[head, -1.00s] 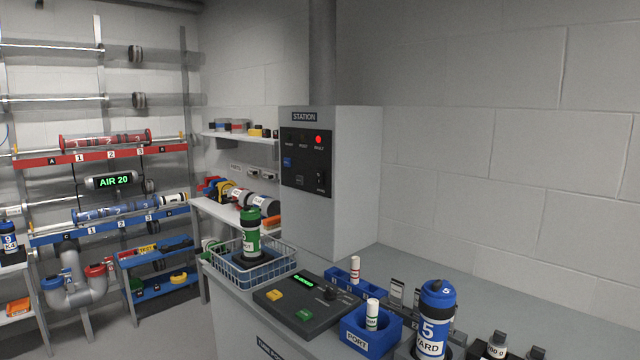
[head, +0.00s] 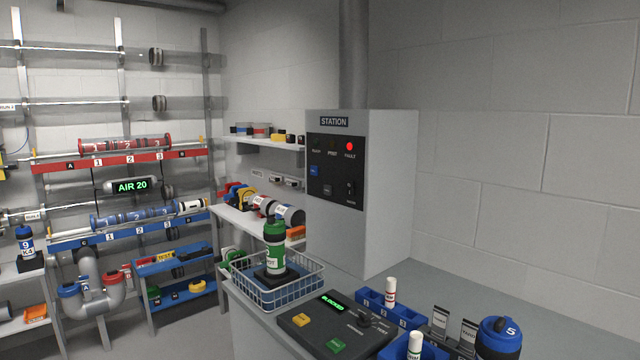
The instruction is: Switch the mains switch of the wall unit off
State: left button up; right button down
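The wall unit (head: 390,200) is a grey box labelled STATION on the wall above the counter. Its black panel (head: 328,175) has a red lamp (head: 350,146) lit above the word FAULT, and a blue button (head: 314,170). The mains switch (head: 350,187) is a small black switch at the panel's lower right; its position is too small to tell. Neither of my grippers is in view.
Below the unit, the counter holds a wire basket (head: 297,292) with a green carrier (head: 274,246), a control console (head: 310,332) reading BLOCKED, blue trays (head: 408,318) and a blue carrier (head: 499,336). Tube racks and shelves stand at left. The counter's back right is clear.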

aim_at(350, 191)
jog(key=i+u, duration=0.55)
jog(key=i, duration=0.3)
